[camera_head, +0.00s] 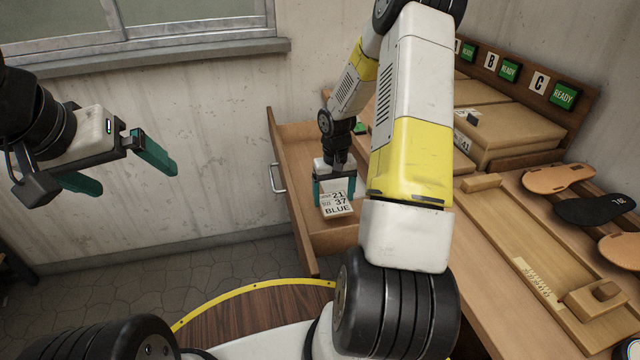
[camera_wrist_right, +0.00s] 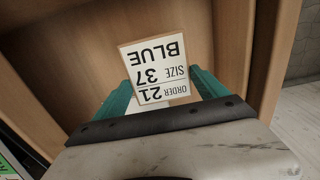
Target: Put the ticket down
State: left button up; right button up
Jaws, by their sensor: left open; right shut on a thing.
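The ticket (camera_head: 337,204) is a white card with black print reading order 21, size 37, BLUE. My right gripper (camera_head: 334,188) is shut on it, over the open wooden drawer (camera_head: 297,215). The right wrist view shows the ticket (camera_wrist_right: 158,68) between the teal fingers, its printed face toward the camera. Whether the ticket touches the drawer's floor, I cannot tell. My left gripper (camera_head: 125,168) is open and empty, in the air at the left, in front of the wall.
The workbench at the right holds a wooden jig board (camera_head: 500,230), several sole pieces (camera_head: 594,208) and boxes (camera_head: 510,130) under green READY signs marked B and C. A metal handle (camera_head: 277,178) sticks out from the drawer front. A window is at the upper left.

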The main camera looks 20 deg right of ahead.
aim_at(333, 201)
jog(key=shift+f, duration=2.25)
jog(key=shift+f, duration=0.15)
jog(key=o, duration=1.3)
jog(key=shift+c, duration=0.2)
